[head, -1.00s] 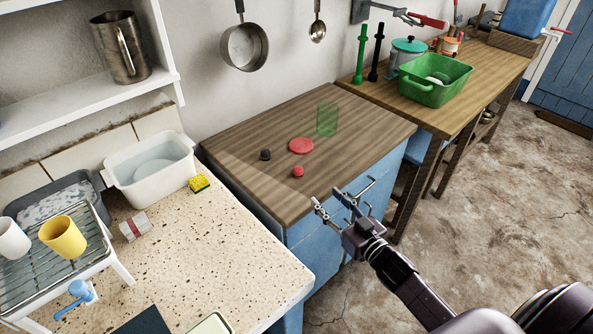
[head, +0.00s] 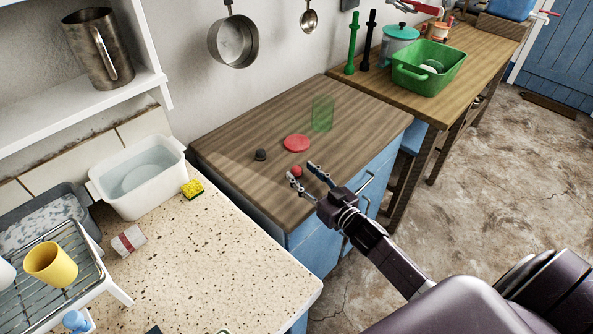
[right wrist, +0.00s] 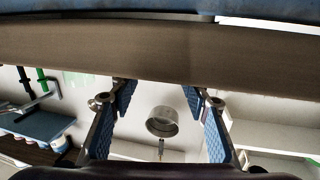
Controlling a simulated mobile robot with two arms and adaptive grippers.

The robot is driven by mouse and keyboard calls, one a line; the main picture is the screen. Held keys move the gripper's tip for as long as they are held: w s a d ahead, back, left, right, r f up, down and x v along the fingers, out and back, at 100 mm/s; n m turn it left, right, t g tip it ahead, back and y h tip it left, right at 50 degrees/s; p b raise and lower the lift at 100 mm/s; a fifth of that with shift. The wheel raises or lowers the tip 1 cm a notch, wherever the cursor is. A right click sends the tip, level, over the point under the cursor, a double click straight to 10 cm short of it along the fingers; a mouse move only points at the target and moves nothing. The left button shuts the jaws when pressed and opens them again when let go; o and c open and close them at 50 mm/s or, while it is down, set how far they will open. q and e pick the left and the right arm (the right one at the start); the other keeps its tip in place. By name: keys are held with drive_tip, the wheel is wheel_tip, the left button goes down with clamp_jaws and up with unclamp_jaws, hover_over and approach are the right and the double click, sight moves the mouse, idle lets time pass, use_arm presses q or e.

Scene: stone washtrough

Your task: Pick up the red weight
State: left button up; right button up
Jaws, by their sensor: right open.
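The red weight (head: 297,171) is a small red piece near the front edge of the brown wooden top in the head view. My right gripper (head: 301,170) is open and empty at that edge, its two fingertips on either side of the weight in the picture. I cannot tell how far above or in front of it they are. In the right wrist view, the open fingers (right wrist: 158,92) show with nothing between them near the tips, and the weight does not show. My left gripper is not in view.
A flat red disc (head: 297,143), a small black weight (head: 260,155) and a see-through green shape (head: 323,113) are on the wooden top (head: 240,135). A speckled counter (head: 225,255) stands left, with a white basin (head: 140,185). A green tub (head: 428,72) is at the back right.

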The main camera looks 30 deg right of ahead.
sight(297, 168)
drive_tip(key=shift+w+a+f, duration=0.1)
drive_tip(key=shift+w, duration=0.55)
drive_tip(key=shift+w+a+f, duration=0.1)
drive_tip(key=shift+w, duration=1)
clamp_jaws()
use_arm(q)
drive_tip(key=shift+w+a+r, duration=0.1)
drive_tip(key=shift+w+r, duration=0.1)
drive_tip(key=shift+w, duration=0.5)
